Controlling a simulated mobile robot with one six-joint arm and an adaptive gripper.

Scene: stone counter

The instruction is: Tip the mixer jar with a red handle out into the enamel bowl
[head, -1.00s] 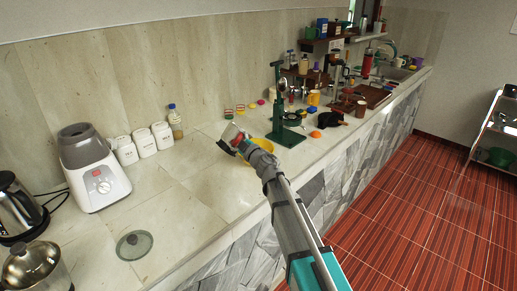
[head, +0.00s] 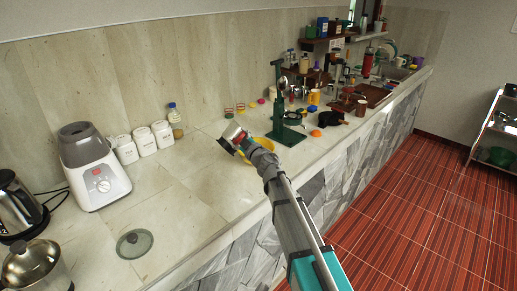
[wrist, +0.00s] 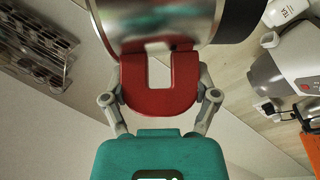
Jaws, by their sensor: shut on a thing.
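The mixer jar (head: 234,133) is a silver metal jar with a dark end. It is held tilted above the counter in the head view. Its red handle (wrist: 160,104) and shiny body (wrist: 160,22) fill the upper middle of the wrist view. My gripper (head: 243,147) is shut on the red handle; its fingers flank the handle in the wrist view (wrist: 160,98). A yellow bowl (head: 266,143), likely the enamel bowl, is on the counter under and behind my gripper, mostly hidden. I cannot see its inside or what is in the jar.
A green stand (head: 282,112) is close behind the bowl, to its right. An orange item (head: 316,133) and a dark item (head: 331,118) lie farther right. A white mixer base (head: 93,166), white canisters (head: 143,141) and a glass lid (head: 134,244) are left. The counter between is clear.

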